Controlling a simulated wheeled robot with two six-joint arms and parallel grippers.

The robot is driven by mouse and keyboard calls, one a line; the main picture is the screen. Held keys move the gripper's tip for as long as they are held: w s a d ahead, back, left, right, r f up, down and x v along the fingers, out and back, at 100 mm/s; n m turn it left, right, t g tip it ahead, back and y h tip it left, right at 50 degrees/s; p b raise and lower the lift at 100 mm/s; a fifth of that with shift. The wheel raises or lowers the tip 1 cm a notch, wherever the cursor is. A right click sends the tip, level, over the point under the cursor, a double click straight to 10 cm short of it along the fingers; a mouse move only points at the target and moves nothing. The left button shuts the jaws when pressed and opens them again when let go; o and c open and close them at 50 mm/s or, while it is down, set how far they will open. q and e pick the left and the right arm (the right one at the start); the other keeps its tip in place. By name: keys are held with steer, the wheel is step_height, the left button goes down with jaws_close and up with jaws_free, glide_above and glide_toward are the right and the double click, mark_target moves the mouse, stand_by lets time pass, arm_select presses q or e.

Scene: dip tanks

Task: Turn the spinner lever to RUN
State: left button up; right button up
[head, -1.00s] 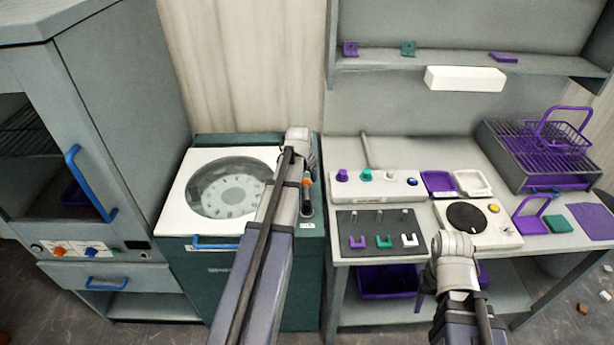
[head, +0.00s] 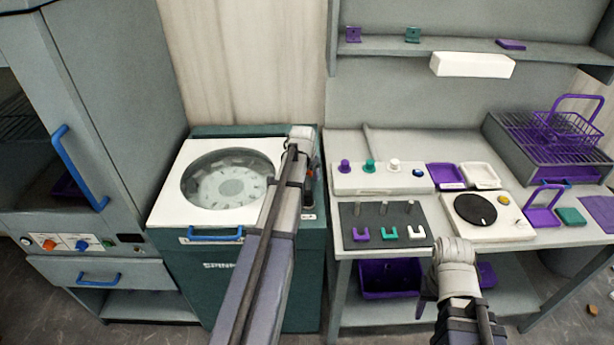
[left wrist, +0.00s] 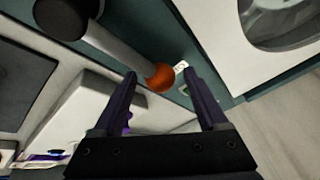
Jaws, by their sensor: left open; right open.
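The spinner (head: 265,285) is a dark green cabinet with a white top and a round window (head: 230,180). Its lever has a grey rod on a dark round base and an orange ball knob (left wrist: 160,78). In the head view a small orange spot (head: 307,173) shows beside my left arm; the rest of the lever is mostly hidden there. My left gripper (left wrist: 158,75) is open, its dark fingertips on either side of the knob in the picture. I cannot tell contact.
A grey workbench (head: 350,262) stands right of the spinner with pegs, a white scale (head: 515,228) and a purple basket (head: 565,130). A grey cabinet (head: 125,110) with blue handles stands at left. My right arm is over the bench's front edge.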

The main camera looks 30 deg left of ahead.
arm_select(q)
jaws_close()
stand_by(0.6)
stand_by(0.8)
